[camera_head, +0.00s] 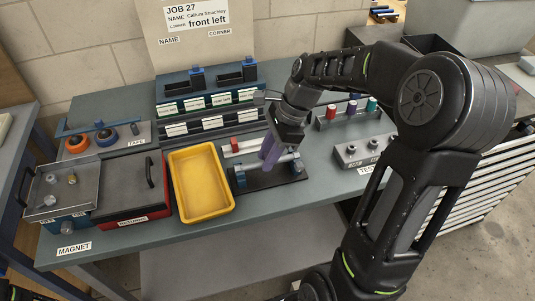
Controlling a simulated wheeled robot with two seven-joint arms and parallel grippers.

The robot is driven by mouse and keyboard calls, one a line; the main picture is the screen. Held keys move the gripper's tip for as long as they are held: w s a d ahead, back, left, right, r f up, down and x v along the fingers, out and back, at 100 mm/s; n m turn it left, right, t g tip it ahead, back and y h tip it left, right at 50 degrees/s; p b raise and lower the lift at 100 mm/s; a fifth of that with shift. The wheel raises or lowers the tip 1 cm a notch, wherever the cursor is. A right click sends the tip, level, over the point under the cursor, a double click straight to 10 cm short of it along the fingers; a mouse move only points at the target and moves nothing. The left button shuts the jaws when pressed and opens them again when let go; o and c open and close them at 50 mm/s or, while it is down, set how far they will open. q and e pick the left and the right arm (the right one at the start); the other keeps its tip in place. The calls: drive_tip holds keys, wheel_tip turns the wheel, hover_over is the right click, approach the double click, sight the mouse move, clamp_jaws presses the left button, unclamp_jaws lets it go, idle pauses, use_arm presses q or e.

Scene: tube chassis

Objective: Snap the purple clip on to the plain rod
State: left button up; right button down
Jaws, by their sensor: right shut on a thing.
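My right gripper (284,136) reaches down from the right over the table. It is shut on the purple clip (269,154), which hangs tilted below the fingers. The clip is just over a dark stand (270,179) that bears a light rod (286,158) between end supports, one of them blue. I cannot tell whether the clip touches the rod or is a little above it; the gripper and clip hide part of the rod. My left gripper is not in view.
A yellow tray (228,207) stands left of the stand, beside a red "RETURNS" box (130,220). A grey block (362,150) and a rack with coloured pieces (352,119) are to the right. Labelled racks (206,101) and a job card (197,17) are behind.

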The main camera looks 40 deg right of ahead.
drive_tip(key=c, duration=1.1)
unclamp_jaws()
drive_tip(key=shift+o, duration=0.2)
drive_tip(key=v, duration=0.7)
drive_tip(key=shift+s+d+r, duration=0.1)
drive_tip(key=shift+d+r, duration=0.05)
drive_tip(key=shift+r, duration=0.2)
